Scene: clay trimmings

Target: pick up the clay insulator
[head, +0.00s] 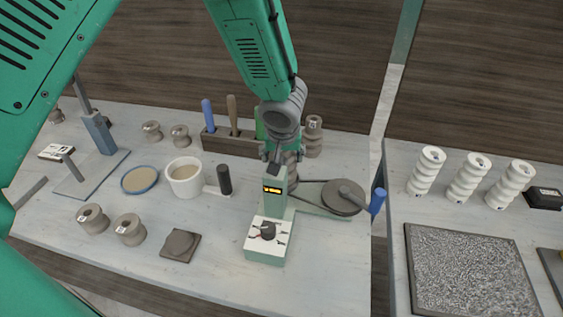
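Several grey-brown, spool-shaped clay pieces stand on the left bench; I cannot tell which one is the clay insulator. One taller piece (314,137) is upright just right of my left gripper (280,160). Two more, a front-left spool (92,219) and a front spool (129,229), lie tilted near the front edge. Two small spools (152,131) (180,136) are further back. My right gripper is out of view.
The green machine (270,240) with a pulley wheel (343,197) stands below the gripper. White ribbed insulators (427,170) stand on the right bench beyond a gap. Bare bench shows front right.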

